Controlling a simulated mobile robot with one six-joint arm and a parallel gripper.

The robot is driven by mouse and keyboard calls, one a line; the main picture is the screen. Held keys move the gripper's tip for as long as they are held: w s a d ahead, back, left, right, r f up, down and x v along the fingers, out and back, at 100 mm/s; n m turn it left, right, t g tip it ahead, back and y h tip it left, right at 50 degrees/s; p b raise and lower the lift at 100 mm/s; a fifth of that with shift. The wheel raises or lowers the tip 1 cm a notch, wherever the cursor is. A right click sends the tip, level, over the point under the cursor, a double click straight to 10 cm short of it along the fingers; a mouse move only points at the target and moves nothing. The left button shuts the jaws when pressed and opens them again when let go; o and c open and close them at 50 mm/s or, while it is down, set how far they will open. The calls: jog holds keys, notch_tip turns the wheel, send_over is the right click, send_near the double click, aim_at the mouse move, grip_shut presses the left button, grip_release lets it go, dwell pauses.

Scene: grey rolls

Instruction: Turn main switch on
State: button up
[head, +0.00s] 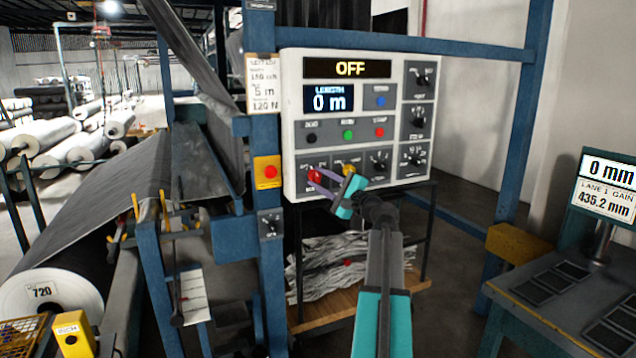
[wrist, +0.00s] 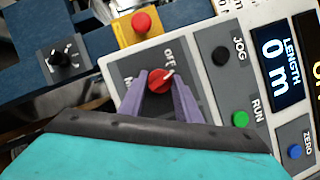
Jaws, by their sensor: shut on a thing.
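The white control panel (head: 392,75) stands in the middle of the head view, and its display (head: 347,68) reads OFF. The main switch, a red rotary knob (head: 314,175), sits at the panel's lower left. In the wrist view the red knob (wrist: 160,79) has a pale pointer angled towards the OFF label (wrist: 170,58). My gripper (head: 322,181) reaches the panel from below right. In the wrist view the purple fingers of my gripper (wrist: 159,88) are shut on the red knob, one on each side. The lower label is partly hidden by a finger.
A yellow knob (head: 349,169) and black dials are close by on the panel. A red button on a yellow plate (head: 268,171) is on the blue post to the left. JOG, RUN and STOP buttons (head: 379,132) sit above. A shelf (head: 335,310) stands below.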

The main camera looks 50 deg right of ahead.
jog(key=m+h, duration=0.1)
jog(key=m, duration=0.1)
jog(key=m+h+b, duration=0.1)
jog(key=m, duration=0.2)
jog(key=m+t+h, duration=0.1)
jog(key=m, duration=0.2)
jog(key=shift+a+f, duration=0.2)
jog(key=shift+f, duration=0.2)
jog(key=m+h, duration=0.1)
jog(key=m, duration=0.2)
jog(key=m+h, duration=0.2)
jog(key=m, duration=0.1)
jog(key=m+h+b, duration=0.1)
jog(key=m, duration=0.1)
jog(key=shift+w+a+f+m+h, duration=0.1)
jog(key=shift+w+a+m+h, duration=0.1)
jog(key=shift+m+h, duration=0.15)
jog(key=o, duration=1)
jog(key=shift+w, duration=0.1)
